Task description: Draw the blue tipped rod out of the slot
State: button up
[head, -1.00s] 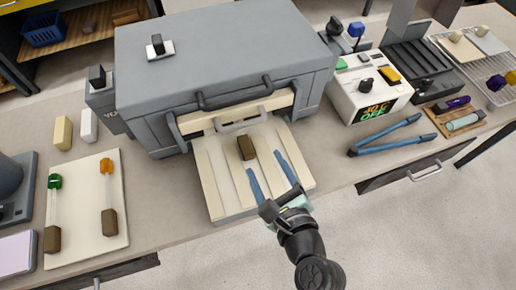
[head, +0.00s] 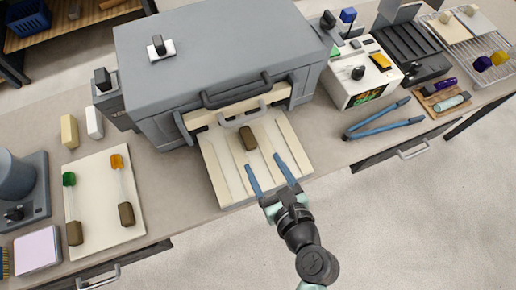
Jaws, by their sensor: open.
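A brown block-shaped handle (head: 249,138) lies on the cream slotted tray (head: 222,185) in front of the grey furnace (head: 215,60). Its rod is not clearly seen, and no blue tip shows at the furnace mouth, where the grey tray handle and the furnace front block the view. My gripper (head: 263,163) is over the front of the tray with its two blue fingers spread apart and nothing between them. The fingertips point toward the furnace, just short of the brown handle and slightly to its right.
A cream board (head: 92,223) at left holds a green-tipped rod (head: 69,181) and an orange-tipped rod (head: 117,163). Blue tongs (head: 378,120) lie right of the furnace, near a white control box (head: 365,75). A wire rack (head: 500,68) stands far right. The counter's front edge runs below the tray.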

aim_at(248, 137)
jog(key=x, duration=1.2)
grip_shut()
